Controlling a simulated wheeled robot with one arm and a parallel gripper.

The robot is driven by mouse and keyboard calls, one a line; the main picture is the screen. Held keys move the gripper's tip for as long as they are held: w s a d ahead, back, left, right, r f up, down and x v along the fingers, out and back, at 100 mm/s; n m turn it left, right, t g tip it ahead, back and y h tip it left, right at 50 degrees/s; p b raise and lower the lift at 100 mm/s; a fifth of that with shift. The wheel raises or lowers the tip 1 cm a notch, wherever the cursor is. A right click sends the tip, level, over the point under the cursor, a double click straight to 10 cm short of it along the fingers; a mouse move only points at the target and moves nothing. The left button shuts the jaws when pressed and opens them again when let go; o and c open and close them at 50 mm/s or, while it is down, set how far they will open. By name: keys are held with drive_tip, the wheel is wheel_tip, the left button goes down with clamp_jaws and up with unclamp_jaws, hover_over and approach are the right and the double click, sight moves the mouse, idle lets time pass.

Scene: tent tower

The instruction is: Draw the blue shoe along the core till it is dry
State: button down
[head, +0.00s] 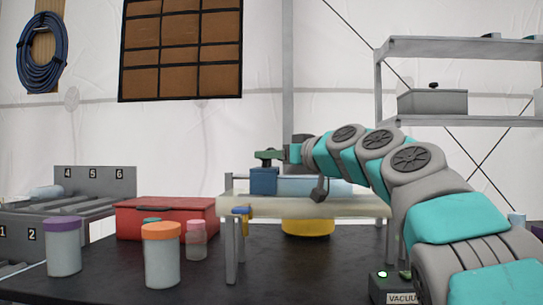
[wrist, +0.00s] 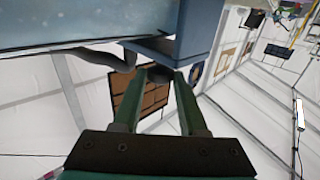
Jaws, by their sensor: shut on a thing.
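The blue shoe (head: 264,181) is a small blue block at the left end of the core (head: 315,187), a pale blue cylinder lying on a cream stand (head: 350,207). My gripper (head: 268,160) is above the shoe, shut on its top part. In the wrist view, my green fingers (wrist: 158,85) close around a dark round piece by the shoe (wrist: 192,35), and the core (wrist: 70,25) runs off to the left. Whether the core's surface is wet or dry cannot be told.
A yellow container (head: 308,228) sits under the stand. A red box (head: 165,217), an orange-lidded jar (head: 161,255), a purple-lidded jar (head: 63,248) and a pink-capped bottle (head: 196,241) stand to the left. A vacuum box (head: 392,287) is at the front right.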

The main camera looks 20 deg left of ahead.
idle(0.8)
drive_tip(key=shift+s+a+f+b, duration=0.15)
drive_tip(key=shift+s+a+b, duration=0.05)
drive_tip(key=shift+a+b, duration=0.75)
drive_tip(key=shift+d+b, duration=0.1)
drive_tip(key=shift+b, duration=0.2)
drive_tip(key=shift+r, duration=0.2)
drive_tip(key=shift+c, duration=2.2)
unclamp_jaws()
drive_tip(key=shift+s+d+f, duration=0.1)
drive_tip(key=shift+s+d, duration=0.15)
drive_tip(key=b+v, duration=0.3)
drive_tip(key=v, duration=0.4)
